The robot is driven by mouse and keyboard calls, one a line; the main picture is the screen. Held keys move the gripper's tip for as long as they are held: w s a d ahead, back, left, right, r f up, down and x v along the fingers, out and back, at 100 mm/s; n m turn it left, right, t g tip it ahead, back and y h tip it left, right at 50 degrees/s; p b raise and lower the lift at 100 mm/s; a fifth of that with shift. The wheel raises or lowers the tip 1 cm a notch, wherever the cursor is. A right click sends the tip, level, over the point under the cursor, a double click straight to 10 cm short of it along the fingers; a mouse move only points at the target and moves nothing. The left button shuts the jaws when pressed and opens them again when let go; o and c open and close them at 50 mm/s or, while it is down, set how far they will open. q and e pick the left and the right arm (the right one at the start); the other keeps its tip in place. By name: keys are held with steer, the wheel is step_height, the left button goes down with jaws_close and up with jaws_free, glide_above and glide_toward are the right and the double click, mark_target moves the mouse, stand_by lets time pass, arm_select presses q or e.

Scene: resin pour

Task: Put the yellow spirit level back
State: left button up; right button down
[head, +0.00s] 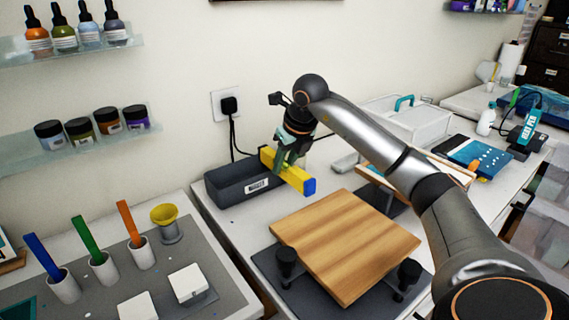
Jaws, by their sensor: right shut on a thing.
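The yellow spirit level (291,174) is a yellow bar with a blue end cap. My right gripper (286,160) is shut on it and holds it tilted, over the right end of a dark grey open box (225,184) with a white label. The box stands on the white table against the wall. I cannot tell whether the level touches the box's rim. The gripper's fingers partly cover the level's middle. My left gripper is not in view.
A wooden board (345,240) rests on a dark stand with black knobs in front of the box. Cups with coloured sticks (103,265) stand on the left table. A white bin (405,125) stands behind my right arm. A black plug and cable (229,106) hang on the wall.

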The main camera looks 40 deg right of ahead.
steer(key=shift+f, duration=0.5)
steer(key=shift+f+b, duration=0.1)
steer(key=shift+b, duration=0.2)
steer(key=c, duration=0.6)
jaws_free()
